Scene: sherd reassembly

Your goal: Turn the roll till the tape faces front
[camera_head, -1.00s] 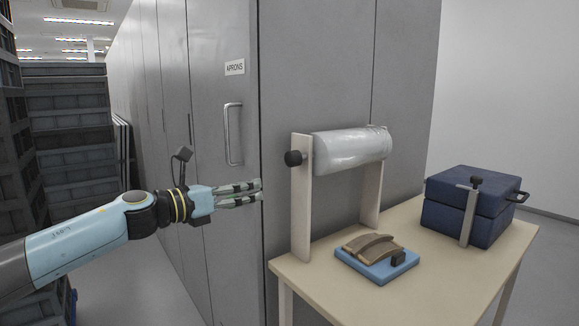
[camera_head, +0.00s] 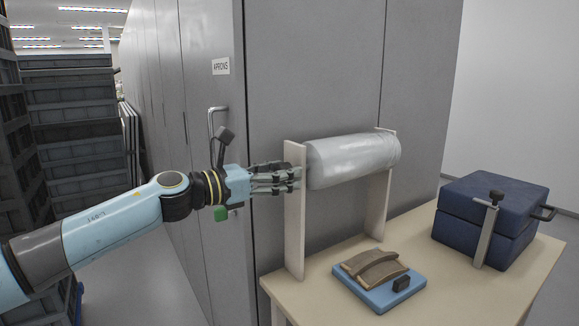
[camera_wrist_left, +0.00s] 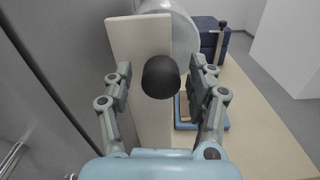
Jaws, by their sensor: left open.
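The roll (camera_head: 352,160) is wrapped in shiny, pale grey film and lies level between two cream uprights (camera_head: 295,225) on the table. In the left wrist view the roll (camera_wrist_left: 184,32) shows behind the near upright (camera_wrist_left: 140,48). A black knob (camera_wrist_left: 161,77) sticks out from that upright towards my left wrist camera. My left gripper (camera_head: 292,178) is at the roll's left end. In the left wrist view its open fingers (camera_wrist_left: 161,88) stand on both sides of the knob, with gaps visible. I cannot make out any tape on the roll. My right gripper is not in view.
A blue pad (camera_head: 378,290) with curved brown sherds (camera_head: 373,267) lies on the table in front of the roll. A dark blue box (camera_head: 490,220) with a clamp stands at the right. Grey cabinets (camera_head: 310,80) stand close behind. Stacked crates (camera_head: 75,130) are at the left.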

